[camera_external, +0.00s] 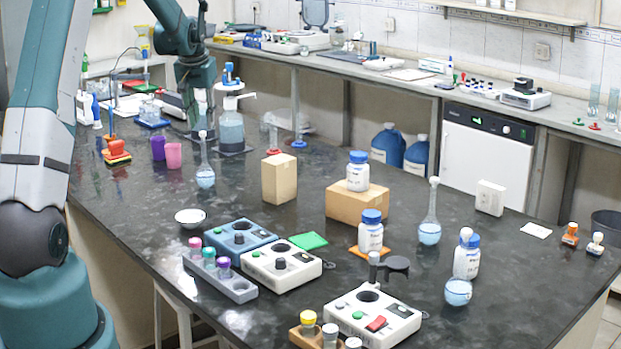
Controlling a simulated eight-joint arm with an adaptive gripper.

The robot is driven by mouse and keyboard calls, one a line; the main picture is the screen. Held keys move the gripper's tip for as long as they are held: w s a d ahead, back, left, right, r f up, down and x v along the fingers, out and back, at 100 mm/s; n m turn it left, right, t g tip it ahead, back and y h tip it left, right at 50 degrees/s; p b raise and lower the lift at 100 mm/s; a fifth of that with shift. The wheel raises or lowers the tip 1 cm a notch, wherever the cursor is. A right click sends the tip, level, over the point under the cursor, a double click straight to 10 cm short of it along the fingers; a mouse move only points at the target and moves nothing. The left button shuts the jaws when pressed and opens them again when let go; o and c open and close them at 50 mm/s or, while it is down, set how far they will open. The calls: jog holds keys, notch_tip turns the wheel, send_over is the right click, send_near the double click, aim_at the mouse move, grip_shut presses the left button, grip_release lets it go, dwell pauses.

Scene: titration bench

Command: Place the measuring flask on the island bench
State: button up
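A measuring flask (205,178) with pale blue liquid and a tall thin neck stands upright on the left part of the dark island bench (330,130). A similar flask (430,234) stands at the right. Another round flask with blue liquid (458,292) stands nearer the front, before a white bottle. My arm comes down at the upper left, and my gripper (201,112) appears just above the neck of the left flask. It is small and partly lost against the background. I cannot tell whether its fingers are open or touch the neck.
Cardboard boxes (279,178) (358,203) and white bottles with blue caps (370,237) crowd the middle. Instruments (282,267) (372,314) and a vial rack (220,278) line the front. Purple and pink cups (173,157) stand left of the left flask. The bench's right end has bare room.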

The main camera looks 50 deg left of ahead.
jog(key=shift+d+r, duration=0.1)
jog(key=s+d+r+m+t, duration=0.15)
jog(key=d+r, duration=0.35)
jog(key=d, duration=0.6)
jog(key=s+d+r, duration=0.3)
jog(key=d+r, duration=0.3)
jog(key=d, duration=0.6)
jog(key=s+d+r+m+t, duration=0.1)
jog(key=s+d+r, duration=0.3)
jog(key=d, duration=0.7)
jog(key=s+d+f+m+t+h, duration=0.1)
jog(key=s+d+m+t+h, duration=0.1)
jog(key=s+d, duration=2.1)
jog(key=d+m, duration=0.1)
jog(key=d, duration=0.2)
jog(key=shift+d+f+m+h, duration=0.2)
jog(key=shift+f+m+h, duration=0.05)
jog(key=shift+m+h, duration=0.15)
